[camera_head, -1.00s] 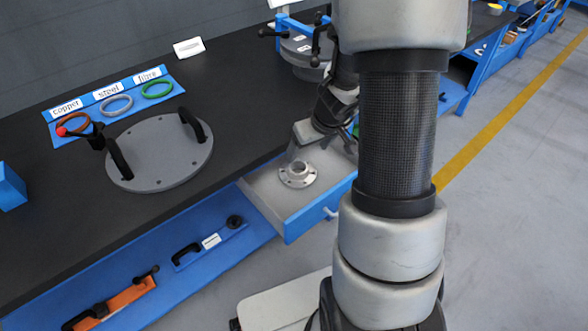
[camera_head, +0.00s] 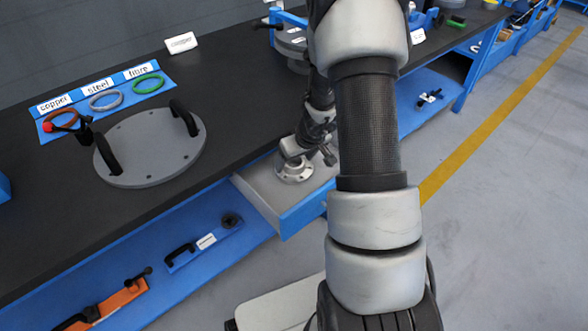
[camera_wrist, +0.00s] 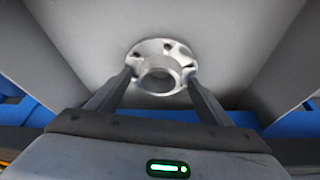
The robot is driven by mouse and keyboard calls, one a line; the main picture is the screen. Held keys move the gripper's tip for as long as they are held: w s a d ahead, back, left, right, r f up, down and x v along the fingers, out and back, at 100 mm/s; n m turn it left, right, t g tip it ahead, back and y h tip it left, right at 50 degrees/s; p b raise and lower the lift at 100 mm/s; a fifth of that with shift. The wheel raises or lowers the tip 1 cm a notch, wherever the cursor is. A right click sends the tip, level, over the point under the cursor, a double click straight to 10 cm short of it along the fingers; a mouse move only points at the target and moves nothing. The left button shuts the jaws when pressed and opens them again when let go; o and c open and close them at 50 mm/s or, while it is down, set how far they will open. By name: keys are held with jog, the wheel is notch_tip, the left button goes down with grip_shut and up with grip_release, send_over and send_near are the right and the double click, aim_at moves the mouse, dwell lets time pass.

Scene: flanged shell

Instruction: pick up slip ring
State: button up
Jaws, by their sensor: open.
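The slip ring (camera_head: 296,172) is a silver flanged ring with a raised hub and bolt holes. It lies flat on the floor of the open drawer (camera_head: 262,192). In the wrist view the slip ring (camera_wrist: 160,66) is at the upper middle, with the tips of my gripper (camera_wrist: 160,84) at its left and right sides. The fingers are apart and overlap the flange's edges in the picture; whether they touch it I cannot tell. In the head view my gripper (camera_head: 312,156) is low over the drawer and partly covers the ring.
The drawer walls stand close on both sides. On the black bench are a grey round plate with two handles (camera_head: 150,148) and a blue board (camera_head: 70,125) with labelled copper, steel and fibre rings. A blue lower shelf (camera_head: 190,268) holds tools.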

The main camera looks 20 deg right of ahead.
jog(key=c, duration=1.8)
jog(key=shift+r, duration=0.1)
grip_shut()
